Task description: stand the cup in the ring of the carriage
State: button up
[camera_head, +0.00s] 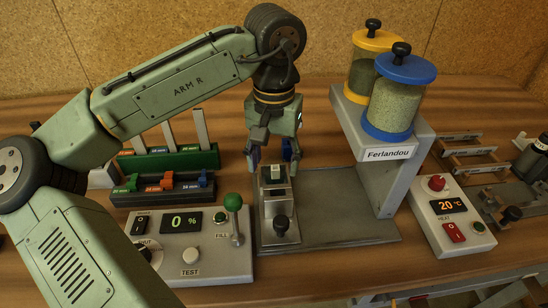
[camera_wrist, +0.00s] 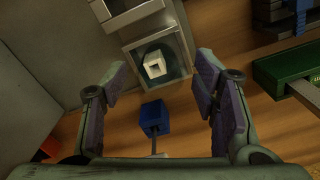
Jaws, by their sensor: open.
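A small pale, square, hollow piece that looks like the cup (camera_head: 277,171) stands upright in the recess at the far end of the grey carriage (camera_head: 281,236). The carriage has a black knob at its near end. In the wrist view the cup (camera_wrist: 155,65) sits inside a dark round opening in the carriage (camera_wrist: 183,50), which looks like the ring. My gripper (camera_head: 271,160) is open and points down just above that end. In the wrist view my gripper (camera_wrist: 160,88) has its fingers apart on either side, with nothing held; the cup lies beyond the fingertips.
A blue block (camera_wrist: 155,117) on a thin rod lies between my fingers in the wrist view. The grey dispenser stand (camera_head: 400,160) with two lidded jars rises at right. A control box (camera_head: 187,247) with a green lever stands at left. A green rack (camera_head: 170,160) is behind it.

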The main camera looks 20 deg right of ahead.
jog(key=shift+r, duration=0.15)
notch_tip(320, 180, up, 12)
jog(key=b, duration=0.1)
